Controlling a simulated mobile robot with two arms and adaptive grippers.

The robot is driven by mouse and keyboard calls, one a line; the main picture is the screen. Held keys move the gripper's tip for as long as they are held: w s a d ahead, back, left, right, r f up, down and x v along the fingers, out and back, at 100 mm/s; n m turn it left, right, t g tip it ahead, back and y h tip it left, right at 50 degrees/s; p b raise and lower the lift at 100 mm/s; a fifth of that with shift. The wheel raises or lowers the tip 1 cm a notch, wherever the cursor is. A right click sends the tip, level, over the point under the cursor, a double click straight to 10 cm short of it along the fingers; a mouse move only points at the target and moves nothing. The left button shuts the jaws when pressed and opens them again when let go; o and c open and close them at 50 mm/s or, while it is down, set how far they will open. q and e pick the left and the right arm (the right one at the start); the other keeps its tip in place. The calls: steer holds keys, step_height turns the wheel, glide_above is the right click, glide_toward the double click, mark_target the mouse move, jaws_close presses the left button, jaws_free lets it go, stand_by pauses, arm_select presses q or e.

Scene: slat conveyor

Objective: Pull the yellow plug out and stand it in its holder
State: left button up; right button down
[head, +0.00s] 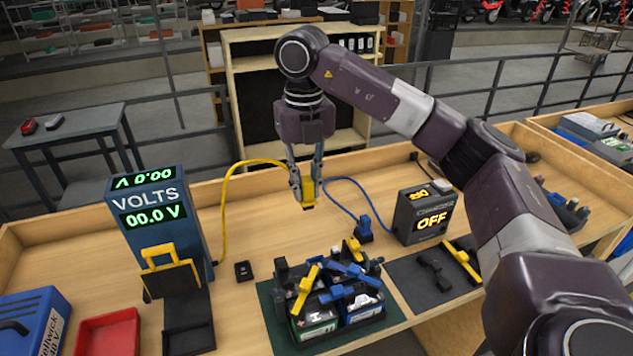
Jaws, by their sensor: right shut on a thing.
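The yellow plug (308,193) is in my right gripper (307,182), which is shut on it. It hangs above the bench behind the battery pack, apart from everything below. A yellow cable (228,190) runs from the plug to the blue VOLTS meter (168,217). A small black block with an opening (243,271), which looks like the plug's holder, sits on the bench right of the meter, and it looks empty. A blue plug (364,229) stands upright on the bench to the right, with a blue cable. My left gripper is not in view.
The battery pack with yellow and blue clamps (331,299) sits on a dark green mat. A box reading OFF (424,213) stands at the right. A red tray (107,333) and a black stand (188,318) are at front left. The bench between meter and battery pack is mostly clear.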

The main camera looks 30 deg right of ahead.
steer(key=w+a+p, duration=0.4)
steer(key=w+a, duration=0.6)
steer(key=a, duration=0.3)
steer(key=shift+a+f, duration=0.3)
steer(key=shift+f, duration=0.1)
steer(key=shift+d, duration=0.1)
step_height(320, 180, down, 20)
steer(key=b, duration=1.2)
steer(key=shift+w+f, duration=0.1)
steer(key=shift+f, duration=0.1)
steer(key=shift+f+b, duration=0.9)
steer(key=shift+f, duration=0.15)
stand_by(0.4)
steer(key=c, duration=1.7)
jaws_free()
steer(key=shift+c, duration=0.2)
